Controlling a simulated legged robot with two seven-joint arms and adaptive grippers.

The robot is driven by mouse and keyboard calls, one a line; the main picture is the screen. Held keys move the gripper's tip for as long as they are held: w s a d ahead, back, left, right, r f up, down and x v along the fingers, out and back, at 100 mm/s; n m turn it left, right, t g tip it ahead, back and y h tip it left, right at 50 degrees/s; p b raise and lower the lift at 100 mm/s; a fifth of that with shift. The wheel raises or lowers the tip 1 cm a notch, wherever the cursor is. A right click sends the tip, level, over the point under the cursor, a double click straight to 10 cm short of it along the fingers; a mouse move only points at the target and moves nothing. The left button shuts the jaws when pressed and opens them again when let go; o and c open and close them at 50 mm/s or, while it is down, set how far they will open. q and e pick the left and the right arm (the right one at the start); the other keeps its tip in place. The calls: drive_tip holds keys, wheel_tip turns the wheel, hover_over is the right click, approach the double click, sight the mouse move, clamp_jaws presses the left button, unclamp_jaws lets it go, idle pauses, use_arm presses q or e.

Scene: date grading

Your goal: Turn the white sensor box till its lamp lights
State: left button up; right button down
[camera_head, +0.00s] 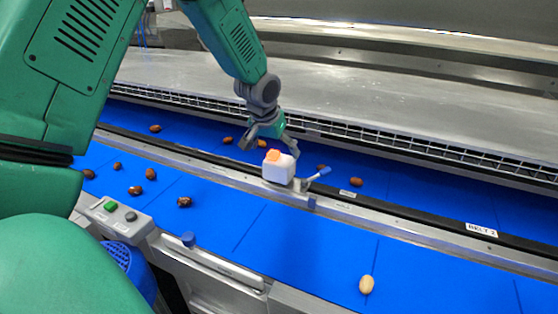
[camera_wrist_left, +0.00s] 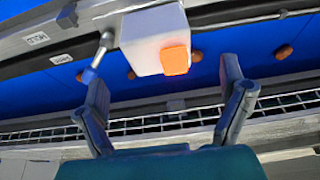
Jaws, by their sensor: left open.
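The white sensor box (camera_head: 279,169) stands on the metal rail between the two blue belts in the head view. An orange part (camera_head: 273,155) sits on it; I cannot tell whether this is the lamp or whether it is lit. My left gripper (camera_head: 269,149) is open just behind and above the box, with nothing in it. In the left wrist view the white box (camera_wrist_left: 148,38) and its orange part (camera_wrist_left: 175,60) lie ahead of the open left gripper (camera_wrist_left: 165,78), beyond its fingertips. My right gripper is not in view.
Brown dates lie scattered on the belts, and a pale one (camera_head: 367,285) lies on the near belt. A button panel (camera_head: 115,215) is at the lower left. A wire guard (camera_head: 400,145) runs behind the far belt.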

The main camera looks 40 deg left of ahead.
use_arm(q)
drive_tip(key=v, duration=0.2)
drive_tip(key=shift+s+r, duration=0.15)
drive_tip(key=shift+r, duration=0.1)
idle(0.5)
